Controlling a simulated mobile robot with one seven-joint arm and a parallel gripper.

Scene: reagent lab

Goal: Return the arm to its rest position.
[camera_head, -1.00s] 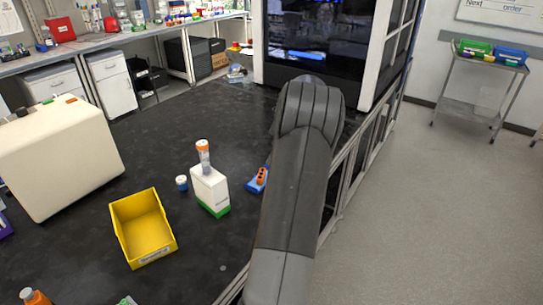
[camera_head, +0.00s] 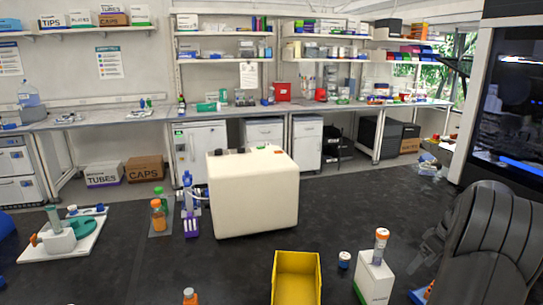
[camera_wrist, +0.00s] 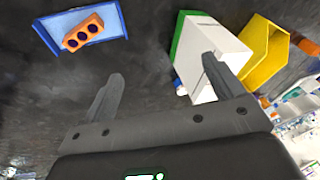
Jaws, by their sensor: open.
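My arm (camera_head: 490,240) fills the lower right of the head view, over the black bench. In the wrist view my gripper (camera_wrist: 162,72) is open, with its two fingers apart and nothing between them. A white box with a green end (camera_wrist: 210,55) lies beyond the right finger in that view. A blue tray (camera_wrist: 112,32) holding an orange block (camera_wrist: 83,33) is at upper left. Whether a finger touches the white box is unclear.
A large cream machine (camera_head: 255,192) stands behind. Bare bench lies between.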

